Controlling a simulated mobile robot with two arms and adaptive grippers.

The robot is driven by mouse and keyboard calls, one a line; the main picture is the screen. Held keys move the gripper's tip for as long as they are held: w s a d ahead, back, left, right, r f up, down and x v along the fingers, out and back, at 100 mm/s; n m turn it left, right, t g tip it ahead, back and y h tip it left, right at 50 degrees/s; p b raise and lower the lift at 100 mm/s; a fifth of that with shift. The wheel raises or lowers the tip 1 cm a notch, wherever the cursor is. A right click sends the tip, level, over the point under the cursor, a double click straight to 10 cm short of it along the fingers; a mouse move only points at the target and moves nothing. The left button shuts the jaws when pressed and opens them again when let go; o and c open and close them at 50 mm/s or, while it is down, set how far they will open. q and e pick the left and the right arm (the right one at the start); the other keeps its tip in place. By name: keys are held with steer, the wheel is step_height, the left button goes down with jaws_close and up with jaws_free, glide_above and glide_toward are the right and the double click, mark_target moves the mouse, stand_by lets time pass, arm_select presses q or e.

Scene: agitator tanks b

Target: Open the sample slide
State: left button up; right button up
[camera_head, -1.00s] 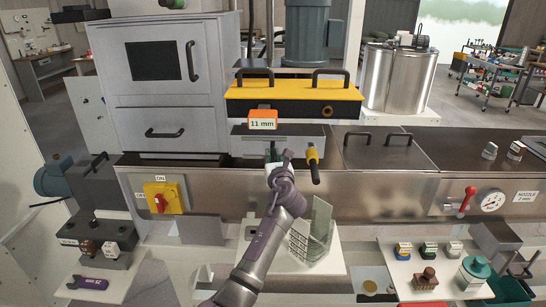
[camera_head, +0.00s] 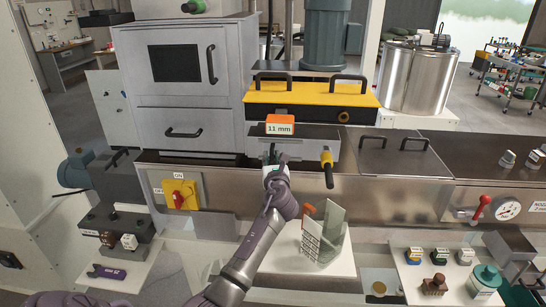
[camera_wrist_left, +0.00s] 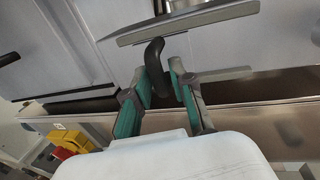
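The sample slide looks to be the grey drawer-like unit (camera_head: 312,146) below the yellow-topped housing (camera_head: 312,94), with an orange "11 mm" display (camera_head: 280,126) above its front. My left gripper (camera_head: 271,163) is at the left part of its front and hides some of it. In the left wrist view, the left gripper (camera_wrist_left: 160,76) has its two green-padded fingers apart. A black curved handle (camera_wrist_left: 155,52) reaches down between the fingertips, close to the left one. Firm contact cannot be told. My right gripper is not in view.
A yellow switch box with a red knob (camera_head: 178,195) is at the left. A red-handled valve (camera_head: 481,206) is at the right.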

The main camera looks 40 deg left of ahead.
arm_select(q)
steer(key=shift+o, duration=0.5)
steer(key=shift+f, duration=0.1)
steer(key=v, duration=1.1)
steer(key=shift+s+d, duration=0.25)
steer(key=shift+s, duration=0.05)
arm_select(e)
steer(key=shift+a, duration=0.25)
